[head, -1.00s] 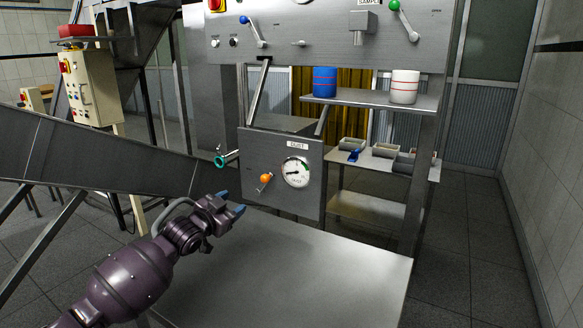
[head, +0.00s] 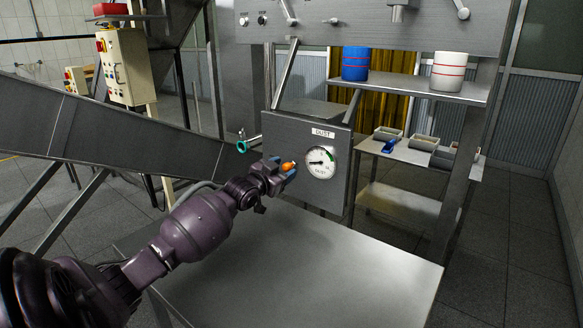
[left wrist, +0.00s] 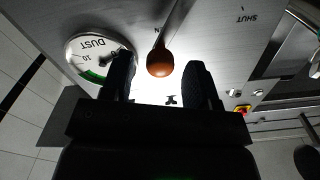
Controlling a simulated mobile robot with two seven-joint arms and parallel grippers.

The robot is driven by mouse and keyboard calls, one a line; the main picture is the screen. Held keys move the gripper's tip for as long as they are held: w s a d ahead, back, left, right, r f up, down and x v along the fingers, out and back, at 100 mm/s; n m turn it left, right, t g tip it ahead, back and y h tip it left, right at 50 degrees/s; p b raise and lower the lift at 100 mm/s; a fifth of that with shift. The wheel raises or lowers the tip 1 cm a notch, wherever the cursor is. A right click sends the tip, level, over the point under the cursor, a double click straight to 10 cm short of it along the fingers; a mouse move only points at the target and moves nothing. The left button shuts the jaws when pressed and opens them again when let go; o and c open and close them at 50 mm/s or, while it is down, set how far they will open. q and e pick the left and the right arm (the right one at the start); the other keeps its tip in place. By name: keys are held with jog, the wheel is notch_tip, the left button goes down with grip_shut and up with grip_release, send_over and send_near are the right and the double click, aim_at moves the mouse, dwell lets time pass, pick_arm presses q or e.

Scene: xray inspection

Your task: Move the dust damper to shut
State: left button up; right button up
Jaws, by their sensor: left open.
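The dust damper is a lever with an orange knob (head: 288,166) on the grey panel marked DUST (head: 340,190), left of a round dial (head: 320,162). My left gripper (head: 284,172) is at the knob, its blue-tipped fingers open. In the left wrist view the orange knob (left wrist: 160,62) lies between the two dark fingers (left wrist: 160,85), with gaps visible on both sides. The lever's stem runs up from the knob in that view. The word SHUT (left wrist: 258,18) is on the panel to the right there, and the dial (left wrist: 95,55) is at the left. My right gripper is not in view.
A green-ringed pipe end (head: 242,146) sticks out left of the panel. A bare metal table (head: 300,250) lies below. Blue (head: 355,63) and white (head: 448,71) containers stand on the shelf at right. A sloping metal chute (head: 110,132) crosses the left.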

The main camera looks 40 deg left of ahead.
pick_arm(q)
jog(key=shift+w+a+b, duration=0.15)
jog(key=shift+w, duration=0.85)
jog(key=shift+w+a+b, duration=0.1)
jog(key=shift+w+b, duration=0.05)
jog(key=shift+w, duration=0.8)
jog(key=shift+c, duration=0.4)
grip_shut()
